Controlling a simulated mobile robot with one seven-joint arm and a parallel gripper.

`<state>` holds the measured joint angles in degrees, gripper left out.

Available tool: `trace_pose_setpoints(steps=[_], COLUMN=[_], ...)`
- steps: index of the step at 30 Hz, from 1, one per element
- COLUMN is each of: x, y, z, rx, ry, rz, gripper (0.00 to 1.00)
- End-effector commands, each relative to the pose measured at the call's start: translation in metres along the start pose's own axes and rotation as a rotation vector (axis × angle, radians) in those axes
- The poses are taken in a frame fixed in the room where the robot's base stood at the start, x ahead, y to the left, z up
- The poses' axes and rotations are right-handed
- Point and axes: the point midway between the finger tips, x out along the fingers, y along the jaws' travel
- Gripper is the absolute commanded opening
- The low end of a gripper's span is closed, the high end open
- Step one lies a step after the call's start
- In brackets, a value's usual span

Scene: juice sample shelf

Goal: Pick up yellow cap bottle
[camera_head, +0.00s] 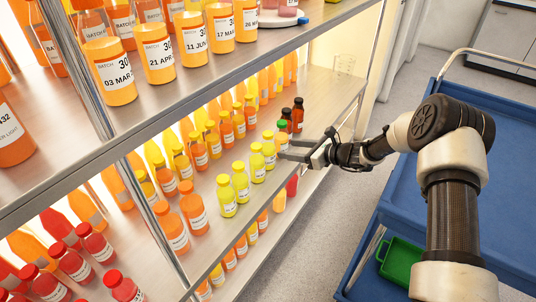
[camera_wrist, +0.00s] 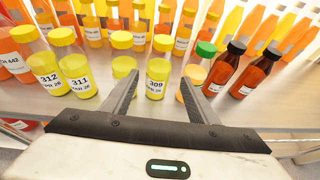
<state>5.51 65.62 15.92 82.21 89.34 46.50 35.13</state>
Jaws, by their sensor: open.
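Several yellow-cap bottles with pale yellow juice stand in a row along the middle shelf's front edge (camera_head: 257,167). In the wrist view, one labelled 309 (camera_wrist: 156,79) stands upright between my fingers, with a visible gap from each. My gripper (camera_head: 283,150) is open and reaches in over the shelf edge from the right; it also shows in the wrist view (camera_wrist: 162,72). Another yellow-cap bottle (camera_wrist: 122,68) is partly hidden by the left finger. Bottles 312 (camera_wrist: 43,72) and 311 (camera_wrist: 75,75) stand farther left.
A green-cap bottle (camera_wrist: 201,57) is close by the right finger, partly hidden. Two dark-capped brown bottles (camera_wrist: 224,70) (camera_wrist: 256,75) stand right of it. Orange bottles (camera_wrist: 188,25) fill the rows behind. An upper shelf (camera_head: 190,92) lies above. A blue cart (camera_head: 400,225) stands right.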

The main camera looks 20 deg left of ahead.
Motion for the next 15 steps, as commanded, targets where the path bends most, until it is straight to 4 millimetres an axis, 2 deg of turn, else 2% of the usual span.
trace_pose_setpoints(steps=[1, 3, 11, 15], x=[0.012, 0.023, 0.043, 0.063], y=[0.001, 0.001, 0.000, 0.002], z=[-0.002, -0.002, -0.001, -0.002], rx=[-0.003, -0.002, -0.002, -0.004], ry=[0.000, 0.000, 0.001, 0.001], rz=[0.003, 0.002, 0.001, 0.003], gripper=[0.54, 0.54, 0.54, 0.54])
